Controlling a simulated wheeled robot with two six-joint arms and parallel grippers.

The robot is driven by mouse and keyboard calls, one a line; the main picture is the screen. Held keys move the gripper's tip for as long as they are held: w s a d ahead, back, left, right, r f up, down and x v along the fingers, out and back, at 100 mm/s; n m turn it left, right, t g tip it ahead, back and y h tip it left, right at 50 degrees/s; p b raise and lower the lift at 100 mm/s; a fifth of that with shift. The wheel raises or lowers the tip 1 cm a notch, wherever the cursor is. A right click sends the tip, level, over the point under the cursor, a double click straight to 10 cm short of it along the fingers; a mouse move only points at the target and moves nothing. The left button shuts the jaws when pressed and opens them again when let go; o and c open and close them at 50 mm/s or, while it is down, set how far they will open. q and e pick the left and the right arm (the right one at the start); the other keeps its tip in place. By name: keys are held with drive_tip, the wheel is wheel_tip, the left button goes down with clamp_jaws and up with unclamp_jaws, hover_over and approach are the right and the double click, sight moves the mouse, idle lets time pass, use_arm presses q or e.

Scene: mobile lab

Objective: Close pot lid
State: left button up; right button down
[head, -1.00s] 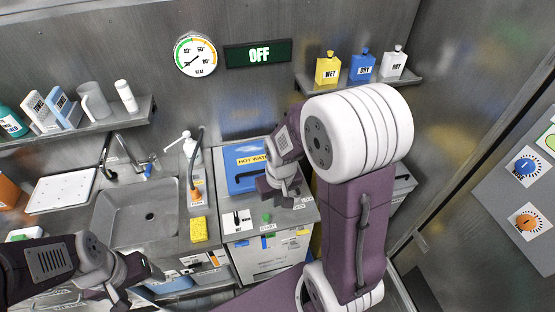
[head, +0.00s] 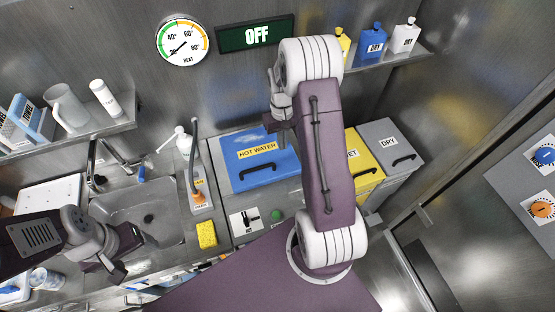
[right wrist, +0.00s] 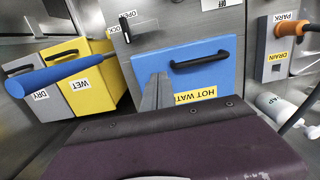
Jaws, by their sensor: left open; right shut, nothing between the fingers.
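The blue lid (head: 255,172) marked HOT WATER, with a black handle, lies flat and looks closed on the counter unit in the head view. It also fills the middle of the right wrist view (right wrist: 210,75). My right gripper (head: 272,124) is shut and empty, over the lid's back edge in the head view; its fingers (right wrist: 156,92) show in front of the lid in the right wrist view. I cannot tell whether they touch it. My left gripper (head: 112,268) is open and empty in front of the sink, well left of the lid.
Yellow WET (head: 366,172) and grey DRY (head: 390,143) bins stand right of the lid. A lever plate (head: 245,221) and green button (head: 277,215) are in front.

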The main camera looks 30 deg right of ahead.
drive_tip(key=s, duration=0.2)
drive_tip(key=p, duration=0.2)
hover_over(284, 174)
drive_tip(key=w, duration=0.1)
wheel_tip(284, 174, down, 8)
drive_tip(key=shift+d+f, duration=0.15)
drive_tip(key=shift+f, duration=0.05)
drive_tip(key=f, duration=0.2)
drive_tip(key=s+f+p, duration=0.1)
drive_tip(key=f, duration=0.1)
drive_tip(key=shift+f, duration=0.25)
drive_tip(key=shift+w+f, duration=0.2)
drive_tip(key=shift+f, duration=0.2)
use_arm(q)
drive_tip(key=r, duration=0.1)
drive_tip(key=s+r, duration=0.1)
drive_tip(key=r, duration=0.1)
drive_tip(key=shift+s, duration=0.1)
use_arm(e)
drive_tip(key=shift+s, duration=0.1)
